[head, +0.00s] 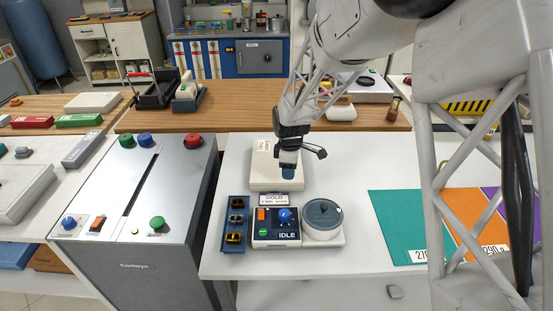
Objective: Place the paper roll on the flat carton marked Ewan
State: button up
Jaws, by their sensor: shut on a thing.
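My gripper (288,163) points down over a flat cream carton (266,180) on the white table, near the carton's right side. It is shut on a small blue thing (288,173), mostly covered by the fingers. I cannot tell whether this is the paper roll, or whether it touches the carton. The carton has a small label (263,145) at its far end, too small to read. No other paper roll is clearly recognisable.
Coloured mats (397,222) lie to the right. A grey machine (138,258) stands left. A wooden counter (232,117) runs behind.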

jog(key=shift+s+a, duration=0.25)
jog(key=shift+a, duration=0.1)
jog(key=shift+w, duration=0.1)
send_over(277, 162)
jog(key=w, duration=0.2)
jog(key=shift+s+f, duration=0.2)
jog(key=shift+f, duration=0.4)
dwell(0.5)
jog(key=shift+w, duration=0.25)
jog(key=shift+w+f, duration=0.15)
jog(key=shift+f, duration=1.7)
jog(key=shift+f, duration=0.15)
